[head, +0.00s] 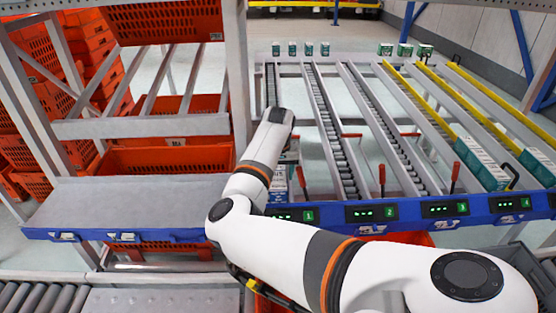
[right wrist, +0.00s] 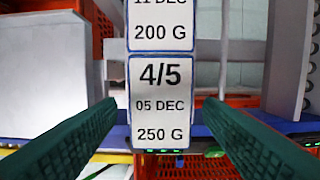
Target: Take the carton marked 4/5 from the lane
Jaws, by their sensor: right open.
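The carton marked 4/5 (right wrist: 161,90) faces the right wrist camera, its white label reading 05 DEC and 250 G. My right gripper (right wrist: 158,106) is open, with a green finger on either side of this carton; I cannot tell whether they touch it. Another label, reading 11 DEC and 200 G (right wrist: 163,38), shows directly above it. In the head view, my right arm reaches to the front of lane 1, where a pale carton (head: 278,184) is partly hidden behind my arm. The gripper's fingers are mostly hidden there. My left gripper is out of view.
A blue front rail with lit lane displays (head: 371,213) runs below the lanes. Red levers (head: 456,176) stand at several lanes. Teal-and-white cartons (head: 482,165) sit in a right lane. Orange totes (head: 165,158) fill the rack at left, beside a bare grey shelf (head: 125,200).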

